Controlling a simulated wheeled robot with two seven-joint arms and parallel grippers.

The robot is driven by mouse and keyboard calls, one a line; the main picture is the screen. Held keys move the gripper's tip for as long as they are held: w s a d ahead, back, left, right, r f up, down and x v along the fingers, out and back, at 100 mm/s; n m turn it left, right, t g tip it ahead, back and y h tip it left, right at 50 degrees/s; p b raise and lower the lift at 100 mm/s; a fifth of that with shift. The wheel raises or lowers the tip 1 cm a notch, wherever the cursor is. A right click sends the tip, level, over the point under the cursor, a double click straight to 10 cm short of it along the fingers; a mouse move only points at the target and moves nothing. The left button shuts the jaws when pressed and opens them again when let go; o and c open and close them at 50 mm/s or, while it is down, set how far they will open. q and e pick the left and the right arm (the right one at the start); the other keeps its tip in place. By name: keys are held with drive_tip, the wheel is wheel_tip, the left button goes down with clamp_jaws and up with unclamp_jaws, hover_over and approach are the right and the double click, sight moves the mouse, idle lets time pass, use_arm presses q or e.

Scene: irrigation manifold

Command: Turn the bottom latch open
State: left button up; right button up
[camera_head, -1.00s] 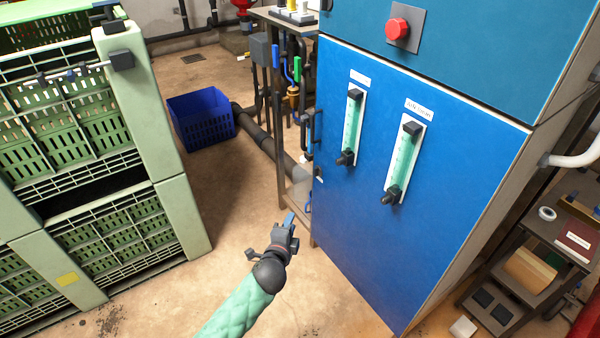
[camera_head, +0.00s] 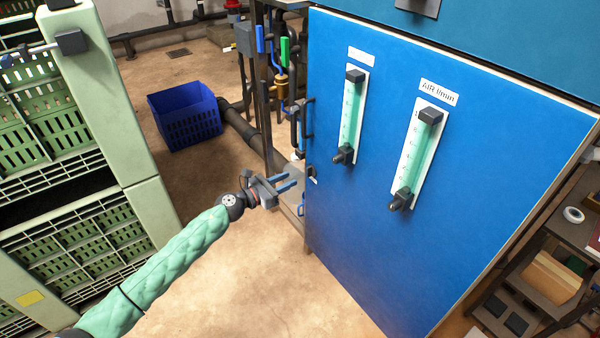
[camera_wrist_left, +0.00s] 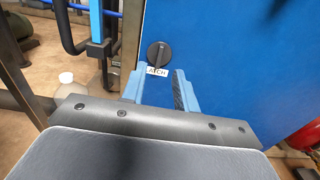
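The bottom latch (camera_wrist_left: 159,55) is a round black knob with a raised grip bar, upright, on the blue cabinet door (camera_head: 380,240). A small white label (camera_wrist_left: 157,71) sits just below it. In the head view the latch (camera_head: 311,171) is a small dark spot at the door's left edge. My left gripper (camera_head: 294,181) points at that edge from the left, its blue fingers apart and empty. In the left wrist view the gripper (camera_wrist_left: 158,82) has the latch ahead, roughly centred between the fingertips and apparently apart from them. My right gripper is out of view.
A black door handle (camera_head: 308,118) stands out above the latch. Pipes and a metal frame (camera_head: 268,125) stand left of the cabinet. A blue crate (camera_head: 186,117) is on the floor, and green stacked crates (camera_head: 110,145) stand at left. Open floor lies below my arm.

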sight(307, 170)
use_arm(q)
drive_tip(key=shift+x, duration=3.35)
drive_tip(key=shift+d, duration=0.1)
clamp_jaws()
